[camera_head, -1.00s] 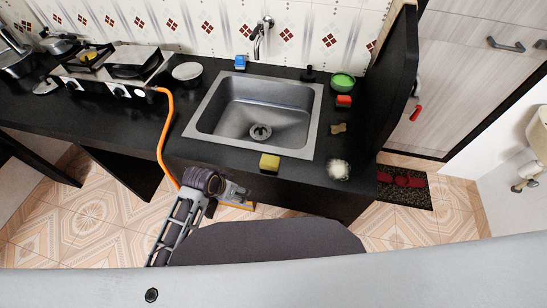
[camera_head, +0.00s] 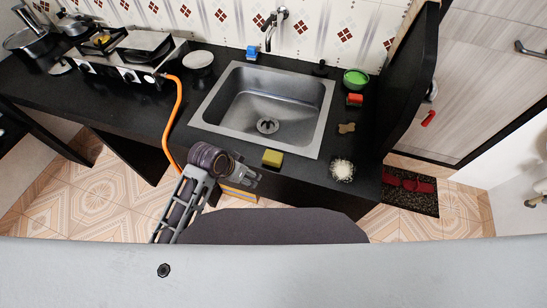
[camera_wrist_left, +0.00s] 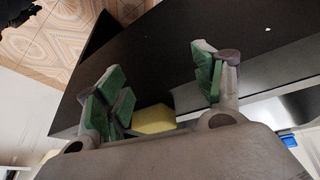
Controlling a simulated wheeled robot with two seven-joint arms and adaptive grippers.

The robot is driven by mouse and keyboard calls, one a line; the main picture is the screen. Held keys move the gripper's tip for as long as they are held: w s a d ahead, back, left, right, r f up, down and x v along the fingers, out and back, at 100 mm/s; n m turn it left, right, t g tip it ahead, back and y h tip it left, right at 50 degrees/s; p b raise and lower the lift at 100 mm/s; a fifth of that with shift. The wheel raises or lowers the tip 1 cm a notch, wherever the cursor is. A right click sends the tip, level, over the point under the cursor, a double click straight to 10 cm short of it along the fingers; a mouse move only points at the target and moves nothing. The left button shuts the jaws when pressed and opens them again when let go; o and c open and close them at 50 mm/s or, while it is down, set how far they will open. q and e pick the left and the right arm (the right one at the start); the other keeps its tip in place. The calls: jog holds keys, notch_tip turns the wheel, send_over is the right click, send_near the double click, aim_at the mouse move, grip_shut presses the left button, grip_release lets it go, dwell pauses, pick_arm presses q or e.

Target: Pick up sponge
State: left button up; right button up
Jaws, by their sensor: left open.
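A yellow sponge (camera_head: 273,158) lies on the black counter at the front edge of the sink. My left gripper (camera_head: 255,178) is just in front and to the left of it, low by the counter's front edge. In the left wrist view the gripper's green-padded fingers (camera_wrist_left: 162,88) are spread apart with nothing held between them. My right gripper is not in view.
The steel sink (camera_head: 225,124) is behind the sponge. A white fluffy scrubber (camera_head: 342,170), a tan item (camera_head: 347,128), a red block (camera_head: 355,99) and a green bowl (camera_head: 356,78) stand to its right. An orange hose (camera_head: 179,105) hangs at left beside the stove.

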aim_at(275, 162)
pick_arm(q)
jog(key=w+d+r+m, duration=0.1)
jog(key=d+r+m, duration=0.1)
jog(key=d, duration=0.1)
jog(key=w+d+r+m+g, duration=0.1)
jog(key=d+r+m, duration=0.1)
jog(key=d+r, duration=0.1)
jog(key=w+d+r+m+h, duration=0.1)
jog(key=d+r+m, duration=0.1)
jog(key=d+m, duration=0.1)
jog(key=shift+w+d+r+g, duration=0.3)
jog(key=shift+w+d+r+m, duration=0.15)
jog(key=shift+d+r+m, duration=0.25)
jog(key=shift+r+m, duration=0.15)
jog(key=shift+w+d+r+m+g, duration=0.15)
jog(key=shift+r+m+g, duration=0.15)
jog(key=shift+m, duration=0.25)
jog(key=shift+w+d+r+m+g, duration=0.1)
jog(key=shift+r+m+g, duration=0.1)
jog(key=shift+r+m, duration=0.25)
jog(key=shift+w+a+r+m+g+y, duration=0.2)
jog(key=shift+w+a+r+m+y, duration=0.25)
jog(key=shift+r+m, duration=0.3)
jog(key=shift+w+a+r+m+g+y, duration=0.2)
jog(key=shift+a+r+m+y, duration=0.35)
jog(key=shift+r+m, duration=0.2)
jog(key=shift+w+a+r+m+g+y, duration=0.2)
jog(key=shift+w+a+r+m+y, duration=0.25)
jog(key=shift+r+m, duration=0.3)
